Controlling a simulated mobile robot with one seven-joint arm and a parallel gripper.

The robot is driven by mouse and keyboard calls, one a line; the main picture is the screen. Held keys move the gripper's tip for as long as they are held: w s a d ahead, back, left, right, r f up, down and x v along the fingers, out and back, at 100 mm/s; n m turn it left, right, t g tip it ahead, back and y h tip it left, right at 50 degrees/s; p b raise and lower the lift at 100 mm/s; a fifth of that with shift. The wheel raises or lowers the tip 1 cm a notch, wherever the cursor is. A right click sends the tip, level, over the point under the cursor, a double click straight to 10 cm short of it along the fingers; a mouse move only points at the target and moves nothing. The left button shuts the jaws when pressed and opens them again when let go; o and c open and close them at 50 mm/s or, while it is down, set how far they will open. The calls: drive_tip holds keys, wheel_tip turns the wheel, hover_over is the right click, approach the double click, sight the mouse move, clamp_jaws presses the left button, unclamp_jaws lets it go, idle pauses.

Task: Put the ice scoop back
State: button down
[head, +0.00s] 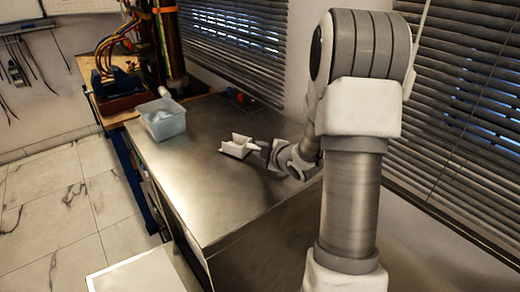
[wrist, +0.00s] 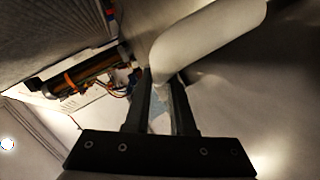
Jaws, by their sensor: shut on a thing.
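The white ice scoop (head: 237,145) is over the middle of the metal counter in the head view, its open bowl pointing left. My gripper (head: 264,151) is at its right end, shut on its handle. In the wrist view a thick, rounded white part of the scoop (wrist: 212,38) runs from between the fingertips (wrist: 161,82) to the upper right. A dark patch lies just under the scoop; I cannot tell whether the scoop touches the counter. A translucent pale-blue bin (head: 163,127) with pale contents stands at the counter's far left, apart from the scoop.
The metal counter (head: 195,180) is mostly bare in front of the bin. A small white rounded thing (head: 165,92) shows behind the bin. Small red and blue items (head: 238,96) sit at the back near the blinds. A rig with cables (head: 125,70) stands beyond the bin.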

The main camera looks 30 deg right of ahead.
drive_tip(key=shift+f, duration=0.3)
drive_tip(key=c, duration=0.7)
unclamp_jaws()
drive_tip(key=b+v, duration=0.1)
drive_tip(key=v, duration=1.6)
drive_tip(key=shift+s+b, duration=0.25)
drive_tip(key=shift+b, duration=0.05)
